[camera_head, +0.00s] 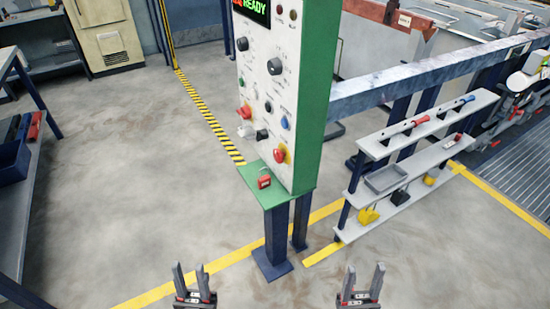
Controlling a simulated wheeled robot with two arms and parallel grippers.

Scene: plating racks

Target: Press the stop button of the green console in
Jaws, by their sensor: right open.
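The green console (315,95) stands at the top centre with a white front panel. Its display at the top reads READY. A red mushroom button with a yellow backing (280,156) is low on the panel's right. Another red knob or button (245,112) is at the panel's left. Their labels are too small to read, so I cannot tell which is marked stop. My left gripper (191,275) is open and empty at the bottom edge. My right gripper (362,280) is open and empty to its right. Both are well apart from the console.
A red padlock (264,182) sits on the console's green ledge. A blue post (277,235) supports the console. A tiered shelf (405,170) with tools stands to the right. A workbench (45,190) is at the left edge. The grey floor between is clear.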

